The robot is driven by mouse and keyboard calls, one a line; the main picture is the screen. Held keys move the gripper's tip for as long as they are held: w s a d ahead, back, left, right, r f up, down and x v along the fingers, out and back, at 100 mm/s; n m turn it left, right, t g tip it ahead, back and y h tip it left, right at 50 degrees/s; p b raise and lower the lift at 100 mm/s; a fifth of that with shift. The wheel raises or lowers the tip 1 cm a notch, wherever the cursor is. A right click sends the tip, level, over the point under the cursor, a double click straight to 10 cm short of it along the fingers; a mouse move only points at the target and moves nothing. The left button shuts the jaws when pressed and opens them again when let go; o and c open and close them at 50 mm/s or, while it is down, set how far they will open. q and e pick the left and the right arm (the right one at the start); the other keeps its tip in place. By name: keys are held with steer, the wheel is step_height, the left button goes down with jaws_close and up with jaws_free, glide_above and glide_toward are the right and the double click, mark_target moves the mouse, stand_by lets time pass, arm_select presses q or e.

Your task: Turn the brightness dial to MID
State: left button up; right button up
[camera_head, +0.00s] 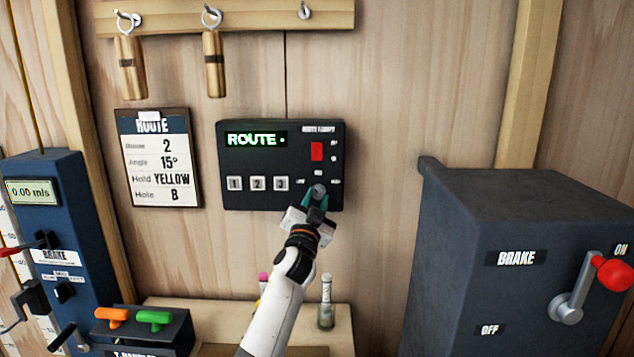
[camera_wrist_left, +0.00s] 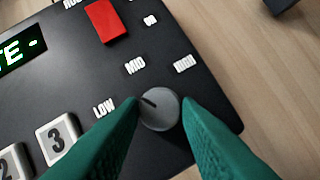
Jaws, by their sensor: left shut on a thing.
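The brightness dial (camera_wrist_left: 163,112) is a round grey knob at the lower right of a black control panel (camera_head: 225,165). It also shows small in the head view (camera_head: 319,189). My left gripper (camera_wrist_left: 160,103), with green fingers, is shut on the dial, one finger on each side. In the left wrist view the dial's dark pointer line is tilted up and left, between the LOW label (camera_wrist_left: 104,107) and the MID label (camera_wrist_left: 135,66), nearer LOW. A third label (camera_wrist_left: 184,63) is too blurred to read. My right gripper is not in view.
The panel has a lit ROUTE display (camera_head: 255,139), a red switch (camera_head: 317,151) and numbered buttons (camera_head: 257,183). A route card (camera_head: 160,165) hangs to its left. A dark brake box (camera_head: 470,240) with a red-knobbed lever (camera_head: 590,285) stands right. Small bottles (camera_head: 326,305) stand below.

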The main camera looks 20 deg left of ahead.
arm_select(q)
steer(key=m+p, duration=0.1)
steer(key=p, duration=0.1)
steer(key=m+h+p, duration=0.1)
steer(key=m, duration=0.1)
steer(key=r+m+g+h+p, duration=0.1)
steer(key=m+p, duration=0.1)
steer(key=shift+a+p, duration=0.25)
steer(key=shift+p, duration=0.05)
steer(key=shift+f+m+h+p, duration=0.15)
steer(key=shift+m+h+p, duration=0.15)
steer(key=shift+m+p, duration=0.65)
steer(key=shift+m+g, duration=0.3)
steer(key=shift+m, duration=0.05)
steer(key=o, duration=0.8)
steer(key=shift+o, duration=0.8)
steer(key=shift+w+f, duration=0.1)
steer(key=shift+f, duration=0.1)
steer(key=s+f+b, duration=0.1)
steer(key=s+f, duration=0.1)
steer(key=s, duration=0.9)
steer(key=shift+s+a+f+b, duration=0.15)
steer(key=shift+s+a+b, duration=0.25)
steer(key=shift+a, duration=0.05)
